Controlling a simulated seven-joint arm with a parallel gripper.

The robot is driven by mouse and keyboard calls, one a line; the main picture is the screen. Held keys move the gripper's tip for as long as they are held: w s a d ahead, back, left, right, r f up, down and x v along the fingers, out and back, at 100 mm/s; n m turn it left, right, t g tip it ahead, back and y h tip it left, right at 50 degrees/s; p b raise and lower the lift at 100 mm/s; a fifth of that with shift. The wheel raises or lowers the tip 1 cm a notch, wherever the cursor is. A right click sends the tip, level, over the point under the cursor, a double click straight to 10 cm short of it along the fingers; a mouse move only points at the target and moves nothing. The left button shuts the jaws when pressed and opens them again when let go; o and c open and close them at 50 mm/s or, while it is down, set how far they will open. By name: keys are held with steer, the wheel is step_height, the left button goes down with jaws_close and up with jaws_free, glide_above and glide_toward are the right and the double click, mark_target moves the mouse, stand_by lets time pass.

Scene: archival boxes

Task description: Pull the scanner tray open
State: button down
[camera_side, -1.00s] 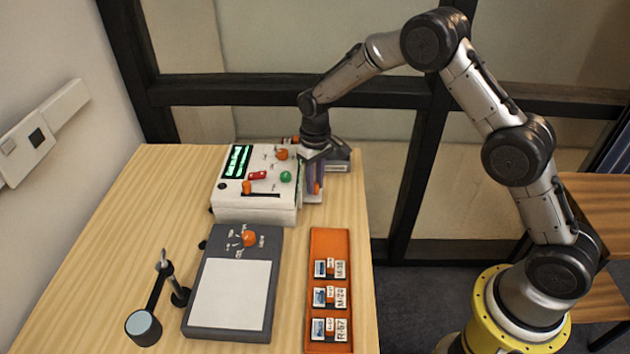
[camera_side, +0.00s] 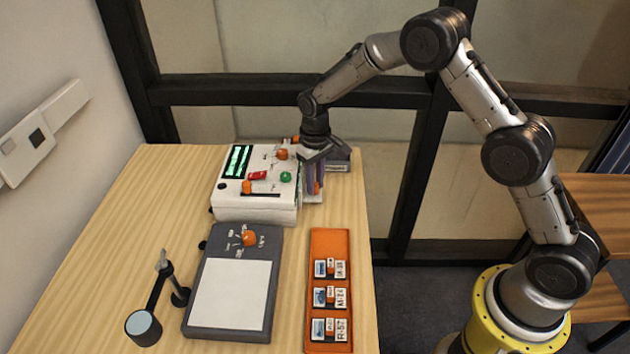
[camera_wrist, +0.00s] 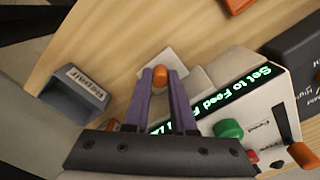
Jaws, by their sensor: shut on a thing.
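The white scanner (camera_side: 258,208) stands at the back of the table, with a lit green text screen on top; the wrist view shows the scanner (camera_wrist: 262,105) and screen text starting "Set to Feed". A pale tray (camera_side: 313,197) sticks out from its right side; part of the tray (camera_wrist: 178,62) shows beyond my fingers in the wrist view. My gripper (camera_side: 316,180) points down beside the scanner. In the wrist view its purple fingers (camera_wrist: 160,84) are shut on the orange handle (camera_wrist: 160,75), whose tip shows between them. Much of the tray is hidden by the fingers.
A grey bin labelled "Repair" (camera_wrist: 75,100) sits near my gripper. An orange tray (camera_side: 330,247) with several labelled cards lies at the front right. A dark light pad (camera_side: 232,334) and a jointed stand (camera_side: 158,295) are at the front left. The table's right edge is close.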

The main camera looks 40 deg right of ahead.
steer(key=shift+r, duration=0.1)
stand_by(0.3)
steer(key=s+d, duration=0.6)
steer(key=shift+s+d, duration=0.1)
steer(key=shift+d, duration=0.1)
steer(key=c, duration=1)
jaws_free()
step_height(320, 180, up, 14)
